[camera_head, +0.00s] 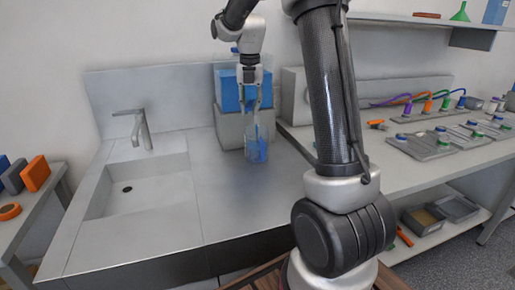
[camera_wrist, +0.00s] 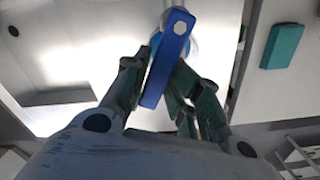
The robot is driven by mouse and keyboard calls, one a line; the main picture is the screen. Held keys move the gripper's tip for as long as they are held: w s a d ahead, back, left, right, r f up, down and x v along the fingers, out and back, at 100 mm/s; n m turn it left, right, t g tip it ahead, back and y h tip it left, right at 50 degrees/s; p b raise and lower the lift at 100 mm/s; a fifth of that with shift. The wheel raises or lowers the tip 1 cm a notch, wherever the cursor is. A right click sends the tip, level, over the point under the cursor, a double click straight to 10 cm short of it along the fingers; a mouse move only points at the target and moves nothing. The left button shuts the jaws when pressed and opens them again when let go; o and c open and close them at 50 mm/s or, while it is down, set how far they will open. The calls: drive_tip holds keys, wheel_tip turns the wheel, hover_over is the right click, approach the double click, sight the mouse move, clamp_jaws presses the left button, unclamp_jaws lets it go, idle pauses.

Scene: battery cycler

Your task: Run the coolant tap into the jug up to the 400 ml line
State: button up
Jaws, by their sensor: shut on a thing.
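The coolant tap's blue lever (camera_wrist: 168,62), with a pale hexagonal cap at its far end, lies between the fingers of my gripper (camera_wrist: 160,92) in the wrist view. My gripper is shut on this lever. In the head view, my gripper (camera_head: 252,106) points down in front of the blue coolant tank (camera_head: 229,92), above the jug. The clear jug (camera_head: 257,152) stands on the counter below, with blue showing inside it. I cannot read its level or its lines. In the wrist view, part of a round blue-white shape shows behind the lever's cap. The tap's spout is hidden.
A sink (camera_head: 140,188) with a grey faucet (camera_head: 141,130) is to the left. The tank rests on a grey block (camera_head: 229,125). The right bench holds grey trays (camera_head: 425,147) and coloured cables. The counter in front of the jug is clear.

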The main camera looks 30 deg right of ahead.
drive_tip(key=shift+f, duration=0.1)
drive_tip(key=m, duration=0.1)
drive_tip(key=w+a+m, duration=0.1)
drive_tip(key=m, duration=0.2)
drive_tip(key=shift+w+a, duration=0.2)
drive_tip(key=shift+a, duration=0.05)
drive_tip(key=shift+w, duration=0.1)
idle(1.4)
idle(1.3)
drive_tip(key=shift+w+a+m, duration=0.15)
drive_tip(key=shift+w+m, duration=0.15)
drive_tip(key=shift+m, duration=0.6)
drive_tip(key=shift+w+a+m, duration=0.1)
drive_tip(key=shift+w+m, duration=0.2)
drive_tip(key=shift+m, duration=0.6)
idle(1.3)
